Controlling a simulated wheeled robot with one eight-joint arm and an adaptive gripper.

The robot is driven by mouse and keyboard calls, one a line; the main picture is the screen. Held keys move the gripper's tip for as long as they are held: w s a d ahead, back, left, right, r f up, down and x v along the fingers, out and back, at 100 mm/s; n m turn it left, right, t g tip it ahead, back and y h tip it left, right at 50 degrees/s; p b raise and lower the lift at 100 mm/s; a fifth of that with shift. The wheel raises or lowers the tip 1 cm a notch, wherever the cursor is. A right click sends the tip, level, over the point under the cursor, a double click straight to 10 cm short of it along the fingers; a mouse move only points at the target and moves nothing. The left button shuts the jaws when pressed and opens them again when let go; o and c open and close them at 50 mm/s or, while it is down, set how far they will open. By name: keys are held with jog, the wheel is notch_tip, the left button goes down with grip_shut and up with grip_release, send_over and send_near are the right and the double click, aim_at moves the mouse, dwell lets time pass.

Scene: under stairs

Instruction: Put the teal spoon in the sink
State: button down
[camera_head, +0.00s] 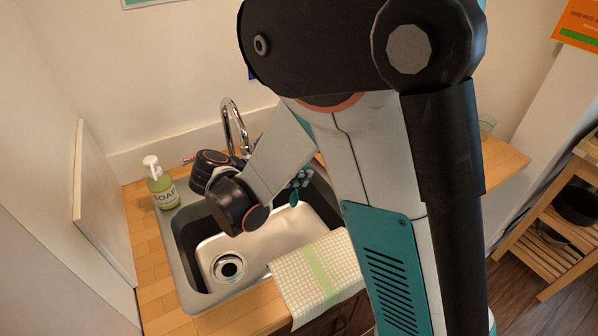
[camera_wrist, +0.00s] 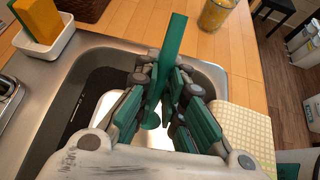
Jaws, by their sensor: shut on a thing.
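The teal spoon (camera_wrist: 172,42) is held between the fingers of my gripper (camera_wrist: 167,78) in the wrist view. Its handle sticks out past the fingertips and its rounded end hangs down between the fingers. The steel sink (camera_head: 181,240) is set in the wooden counter. In the head view my gripper (camera_head: 300,182) is over the back right part of the sink, partly hidden by my arm. A teal bit of the spoon (camera_head: 294,199) shows just below it. The sink rim (camera_wrist: 120,50) also shows in the wrist view. How high the spoon is above the basin is hard to tell.
A curved faucet (camera_head: 228,115) stands behind the sink. A soap bottle (camera_head: 161,184) stands at its left. A checked towel (camera_head: 312,275) lies over the front right edge. A white holder with sponges (camera_wrist: 45,40) and a yellow glass (camera_wrist: 216,14) are near the rim.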

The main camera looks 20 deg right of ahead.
notch_tip(320, 180, down, 16)
jog(key=b, duration=1)
jog(key=shift+b, duration=0.3)
jog(key=shift+r, duration=0.1)
jog(key=c, duration=0.8)
grip_release()
notch_tip(320, 180, up, 12)
jog(key=p, duration=0.8)
